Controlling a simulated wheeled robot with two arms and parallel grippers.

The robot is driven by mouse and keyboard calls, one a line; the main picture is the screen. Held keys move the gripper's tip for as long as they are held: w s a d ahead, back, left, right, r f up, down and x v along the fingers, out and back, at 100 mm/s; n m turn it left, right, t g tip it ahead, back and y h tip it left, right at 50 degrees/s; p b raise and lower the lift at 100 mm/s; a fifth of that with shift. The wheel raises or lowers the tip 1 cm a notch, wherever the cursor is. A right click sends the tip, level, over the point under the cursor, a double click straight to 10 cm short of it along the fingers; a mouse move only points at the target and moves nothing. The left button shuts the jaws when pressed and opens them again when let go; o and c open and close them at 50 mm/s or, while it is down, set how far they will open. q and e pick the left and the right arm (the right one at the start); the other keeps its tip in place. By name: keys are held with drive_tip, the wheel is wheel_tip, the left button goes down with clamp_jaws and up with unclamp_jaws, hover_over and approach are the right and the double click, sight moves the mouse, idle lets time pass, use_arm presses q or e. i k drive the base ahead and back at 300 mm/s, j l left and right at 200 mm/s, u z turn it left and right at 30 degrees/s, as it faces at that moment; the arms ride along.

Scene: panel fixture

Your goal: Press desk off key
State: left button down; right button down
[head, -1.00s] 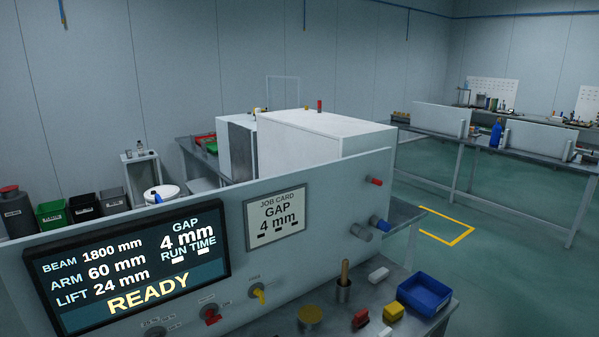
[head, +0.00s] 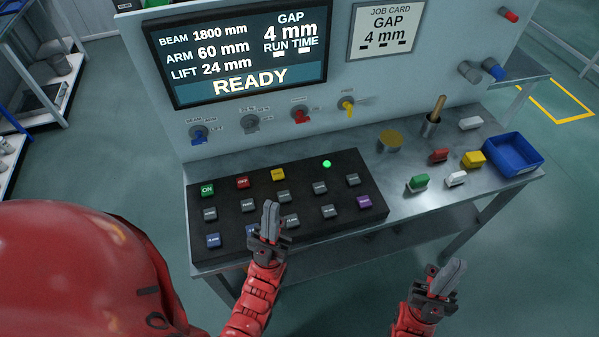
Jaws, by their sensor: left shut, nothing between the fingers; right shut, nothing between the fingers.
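The desk (head: 305,203) is a black key panel on the bench with rows of coloured keys. Its red OFF key (head: 242,182) is in the back row, between the green ON key (head: 207,190) and a yellow key (head: 278,174). A green lamp (head: 326,164) glows at the panel's back right. My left gripper (head: 270,212) is shut and empty over the panel's front middle, right of and nearer than the OFF key, covering part of the front keys. My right gripper (head: 450,272) is shut and empty, in front of the bench at the right.
A screen (head: 237,90) reads READY above the panel, with several knobs below it. A job card (head: 385,30) reads GAP 4 mm. Loose coloured blocks, a cup (head: 431,127) with a wooden handle and a blue bin (head: 513,155) stand right of the panel.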

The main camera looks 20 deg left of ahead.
sight(242, 182)
drive_tip(key=u, duration=1.05)
